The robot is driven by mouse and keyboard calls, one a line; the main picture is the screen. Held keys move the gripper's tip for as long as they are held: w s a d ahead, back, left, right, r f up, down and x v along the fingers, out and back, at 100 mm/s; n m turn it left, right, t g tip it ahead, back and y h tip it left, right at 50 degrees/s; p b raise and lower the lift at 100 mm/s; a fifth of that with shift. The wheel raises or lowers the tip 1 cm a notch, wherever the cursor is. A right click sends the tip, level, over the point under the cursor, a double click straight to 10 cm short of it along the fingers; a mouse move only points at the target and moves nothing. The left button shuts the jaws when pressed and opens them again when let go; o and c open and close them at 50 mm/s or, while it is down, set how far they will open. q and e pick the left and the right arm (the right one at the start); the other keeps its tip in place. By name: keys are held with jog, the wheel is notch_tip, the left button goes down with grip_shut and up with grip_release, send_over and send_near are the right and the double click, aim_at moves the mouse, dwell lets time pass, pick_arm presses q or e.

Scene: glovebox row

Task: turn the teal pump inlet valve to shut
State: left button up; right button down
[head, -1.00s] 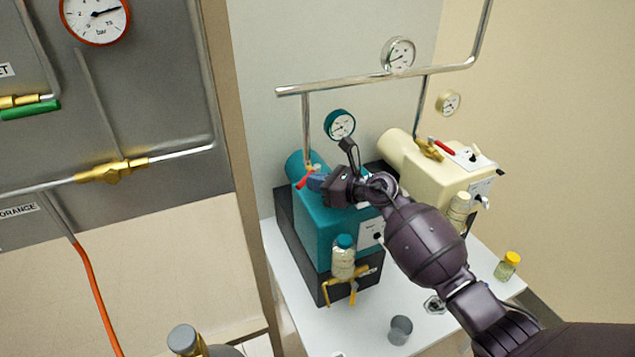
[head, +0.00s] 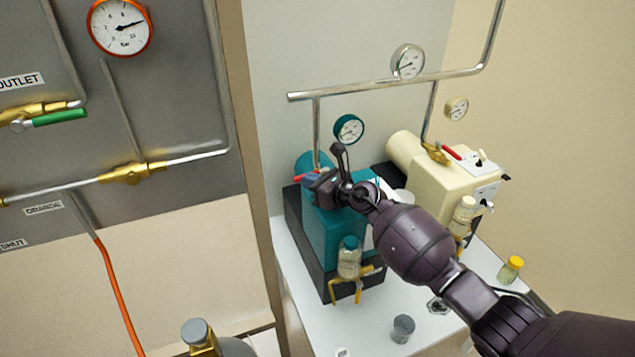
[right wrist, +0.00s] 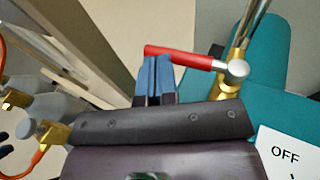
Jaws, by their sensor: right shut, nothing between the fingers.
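The teal pump (head: 322,232) stands on the white bench. Its brass inlet valve (right wrist: 231,88) sits at the foot of a metal pipe and has a red lever (right wrist: 180,58). In the right wrist view the lever points left, roughly across the pipe. In the head view its red end (head: 299,178) shows just left of my right gripper (head: 312,181). My right gripper is shut and empty. Its blue fingertips (right wrist: 153,72) are at the lever's free end, overlapping its lower edge in the picture; I cannot tell whether they touch.
A cream pump (head: 435,175) with its own red lever stands right of the teal one. A sample bottle (head: 349,258) hangs at the teal pump's front. A grey cup (head: 403,328) and yellow-capped jar (head: 511,268) stand on the bench. A grey panel (head: 180,110) rises at left.

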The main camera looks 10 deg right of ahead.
pick_arm(q)
jog(key=shift+s+f, duration=0.2)
jog(key=shift+s, duration=0.05)
pick_arm(e)
jog(key=shift+w+a, duration=0.25)
pick_arm(q)
jog(key=shift+w+r, duration=0.25)
jog(key=shift+w, duration=0.05)
pick_arm(e)
jog(key=shift+r, duration=0.1)
